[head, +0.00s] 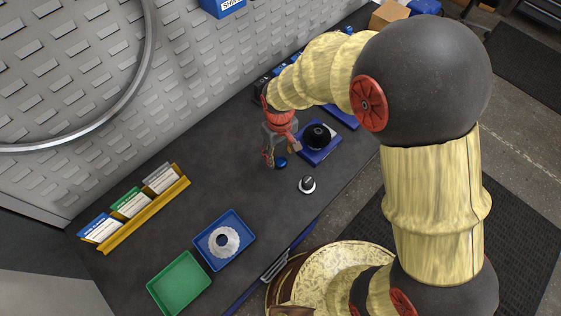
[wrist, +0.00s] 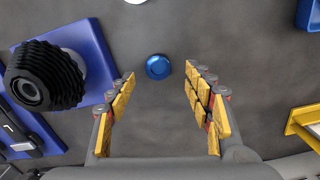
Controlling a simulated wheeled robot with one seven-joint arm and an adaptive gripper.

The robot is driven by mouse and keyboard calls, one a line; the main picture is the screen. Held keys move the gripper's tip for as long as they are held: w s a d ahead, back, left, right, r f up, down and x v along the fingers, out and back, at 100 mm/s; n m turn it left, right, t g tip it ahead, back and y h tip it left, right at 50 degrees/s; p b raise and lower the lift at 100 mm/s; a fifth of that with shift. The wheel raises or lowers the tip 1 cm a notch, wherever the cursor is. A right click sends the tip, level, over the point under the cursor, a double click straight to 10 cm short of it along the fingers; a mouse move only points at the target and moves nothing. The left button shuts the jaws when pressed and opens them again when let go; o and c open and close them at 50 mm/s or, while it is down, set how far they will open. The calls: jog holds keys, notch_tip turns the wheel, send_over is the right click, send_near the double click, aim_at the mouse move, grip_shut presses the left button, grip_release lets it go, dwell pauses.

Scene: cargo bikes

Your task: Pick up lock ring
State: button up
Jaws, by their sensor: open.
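A small round blue disc (head: 281,162) lies on the dark bench top and looks like the lock ring. In the wrist view the blue disc (wrist: 158,67) has a raised rim and sits between and just beyond the fingertips. My gripper (head: 281,154) points down over the bench close to the disc. In the wrist view my gripper (wrist: 161,77) is open, its yellow-padded fingers wide apart with nothing between them. I cannot tell the exact height of the fingertips above the bench.
A black ridged part (head: 318,136) stands on a blue base (head: 331,151) close beside the gripper. A silver-and-black round piece (head: 308,184) lies nearby. A blue tray (head: 211,252) holds a pale toothed ring; a green tray (head: 180,284) looks empty. A yellow card rack (head: 145,217) stands left.

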aim_at(281, 161)
notch_tip(281, 161, down, 4)
jog(key=shift+w+d+f+b, duration=0.1)
jog(key=shift+d+f+b, duration=0.1)
jog(key=shift+b, duration=0.35)
jog(key=shift+c, duration=1)
jog(key=c, duration=0.8)
jog(key=shift+c, duration=0.3)
jog(key=shift+r, duration=0.1)
